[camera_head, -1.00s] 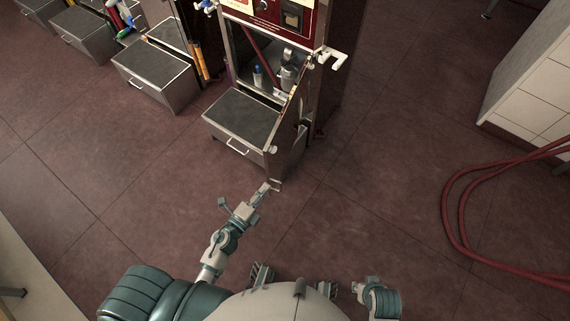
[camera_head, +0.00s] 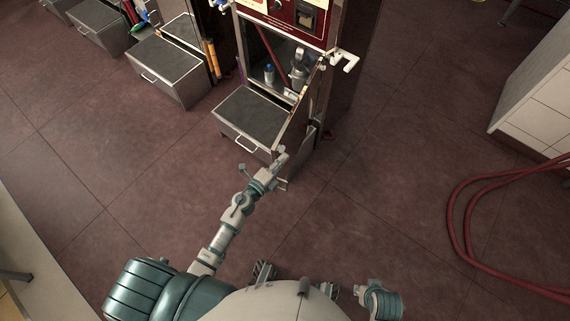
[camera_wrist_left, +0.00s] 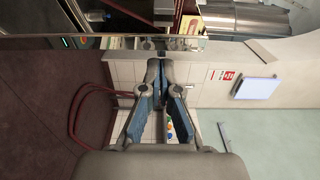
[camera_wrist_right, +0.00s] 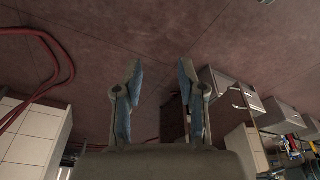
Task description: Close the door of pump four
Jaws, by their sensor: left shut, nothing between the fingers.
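The pump (camera_head: 285,12) with a red and cream top panel stands at the top middle of the head view. Its door (camera_head: 294,122) is swung open and shows almost edge-on, to the right of the pump's drawer-like base. My left gripper (camera_head: 281,157) is at the lower outer end of the door, shut and empty; whether it touches is unclear. In the left wrist view its fingertips (camera_wrist_left: 164,66) meet just below the long metal edge of the door (camera_wrist_left: 100,50). My right gripper (camera_wrist_right: 158,75) is open and empty over the floor. I cannot read a pump number.
The grey base box (camera_head: 255,108) juts forward below the pump's open compartment. Other pumps' boxes (camera_head: 165,72) stand at upper left. A red hose (camera_head: 462,225) lies on the floor at right, near a white tiled block (camera_head: 540,100). Floor between is clear.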

